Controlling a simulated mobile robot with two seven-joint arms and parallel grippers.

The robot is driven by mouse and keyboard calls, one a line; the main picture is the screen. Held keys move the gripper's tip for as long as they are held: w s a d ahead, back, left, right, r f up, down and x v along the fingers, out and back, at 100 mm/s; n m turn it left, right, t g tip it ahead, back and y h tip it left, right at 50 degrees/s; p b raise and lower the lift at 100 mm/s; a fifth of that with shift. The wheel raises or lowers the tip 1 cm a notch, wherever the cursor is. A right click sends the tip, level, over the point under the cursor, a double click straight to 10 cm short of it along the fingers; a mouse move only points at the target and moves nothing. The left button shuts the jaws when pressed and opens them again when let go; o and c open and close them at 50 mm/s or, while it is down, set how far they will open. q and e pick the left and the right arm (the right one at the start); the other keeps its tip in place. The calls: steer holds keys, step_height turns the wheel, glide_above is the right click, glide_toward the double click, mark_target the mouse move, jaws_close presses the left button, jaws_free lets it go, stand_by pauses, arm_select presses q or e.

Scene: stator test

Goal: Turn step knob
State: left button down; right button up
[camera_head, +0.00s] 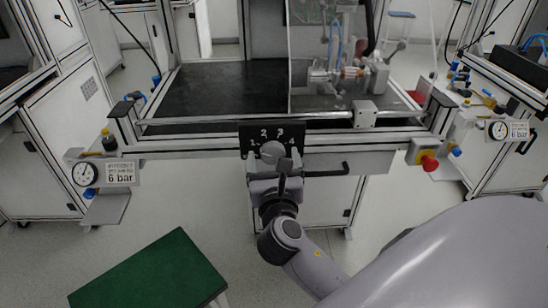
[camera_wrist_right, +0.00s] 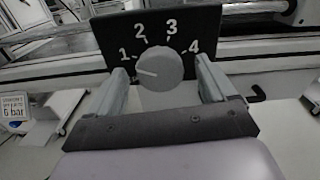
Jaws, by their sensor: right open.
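The step knob (camera_wrist_right: 160,70) is a round grey dial on a black plate (camera_wrist_right: 207,20) with white numbers 1, 2, 3 and 4. Its white mark points left, slightly below the tick of number 1. In the head view the knob (camera_head: 272,151) is on the front of the workbench, at the plate's lower middle. My right gripper (camera_wrist_right: 163,74) is open, with one finger on each side of the knob. Gaps show between the fingers and the knob. In the head view the right gripper (camera_head: 275,176) is just in front of the plate. My left gripper is not in view.
A bench rail (camera_head: 210,121) runs behind the plate. A red emergency button (camera_head: 429,163) is at the right, and a pressure gauge (camera_head: 85,174) at the left. A black handle (camera_head: 327,171) sticks out right of the plate. A green-topped stool (camera_head: 150,275) stands lower left.

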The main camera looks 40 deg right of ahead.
steer(key=c, duration=1.1)
steer(key=shift+o, duration=0.2)
steer(key=shift+m, duration=0.3)
steer(key=shift+m+p, duration=0.4)
steer(key=shift+m, duration=0.9)
steer(key=m, duration=0.5)
steer(key=shift+d, duration=0.1)
steer(key=shift+m, duration=0.3)
